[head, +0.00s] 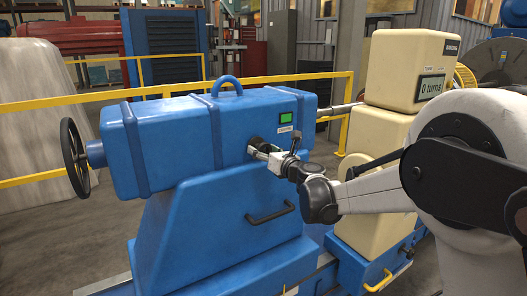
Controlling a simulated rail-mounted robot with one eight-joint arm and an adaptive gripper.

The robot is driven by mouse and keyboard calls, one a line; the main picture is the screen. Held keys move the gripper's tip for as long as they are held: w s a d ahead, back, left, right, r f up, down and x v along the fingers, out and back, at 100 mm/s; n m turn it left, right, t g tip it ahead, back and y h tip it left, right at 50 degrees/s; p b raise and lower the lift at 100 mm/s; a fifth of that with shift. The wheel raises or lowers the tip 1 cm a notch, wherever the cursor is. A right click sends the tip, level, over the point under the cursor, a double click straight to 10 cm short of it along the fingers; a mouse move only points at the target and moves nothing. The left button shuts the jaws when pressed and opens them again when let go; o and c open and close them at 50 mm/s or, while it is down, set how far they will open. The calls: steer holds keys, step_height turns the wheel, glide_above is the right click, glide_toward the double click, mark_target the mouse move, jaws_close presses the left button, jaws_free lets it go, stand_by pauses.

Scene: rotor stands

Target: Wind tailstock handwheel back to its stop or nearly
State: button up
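The blue tailstock (170,130) stands left of centre in the head view. Its black spoked handwheel (74,158) is on the far left end, upright on a blue hub. A thin spindle (338,108) sticks out of its right end toward the cream housing. My gripper (266,153) is at the tailstock's front face, beside a small dark fitting (257,143), well right of the handwheel. It is too small and partly covered to tell whether its fingers are open or touching the fitting. A small green indicator (287,118) sits just above it.
A cream housing (410,60) on the right has a display (431,87) reading "0 turns". A black handle (270,213) juts from the tailstock's blue pedestal (190,235). A yellow railing (240,82) runs behind. Open floor (50,235) lies left of the pedestal.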

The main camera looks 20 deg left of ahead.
steer(key=c, duration=0.9)
